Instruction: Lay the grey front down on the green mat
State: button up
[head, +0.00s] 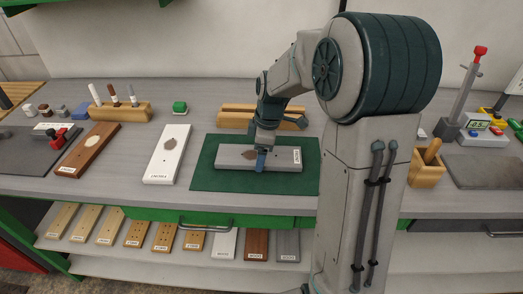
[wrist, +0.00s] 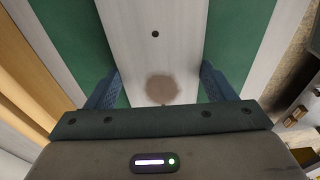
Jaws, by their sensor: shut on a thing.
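The grey front (head: 232,154) is a long flat board with a label at its right end. It lies flat and lengthwise over the green mat (head: 212,180), within its outline. I cannot tell whether it rests on the mat or is just above it. My gripper (head: 261,160) is shut across the middle of the grey front, pointing down. In the wrist view the front (wrist: 150,50) runs between my two fingers (wrist: 158,88), with a small dark hole and a brownish round patch on its face. The green mat (wrist: 72,40) shows on both sides.
A white front (head: 167,153) and a brown front (head: 88,150) lie to the left. A wooden rack (head: 235,117) stands behind the mat. A wooden box (head: 427,168) stands to the right. More fronts lie on the lower shelf (head: 110,252). The bench between white front and mat is clear.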

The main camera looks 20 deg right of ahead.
jog(key=shift+f, duration=0.3)
jog(key=o, duration=1.2)
jog(key=shift+c, duration=0.2)
notch_tip(320, 180, up, 14)
jog(key=d, duration=0.2)
jog(key=shift+s+f, duration=0.15)
jog(key=shift+s, duration=0.2)
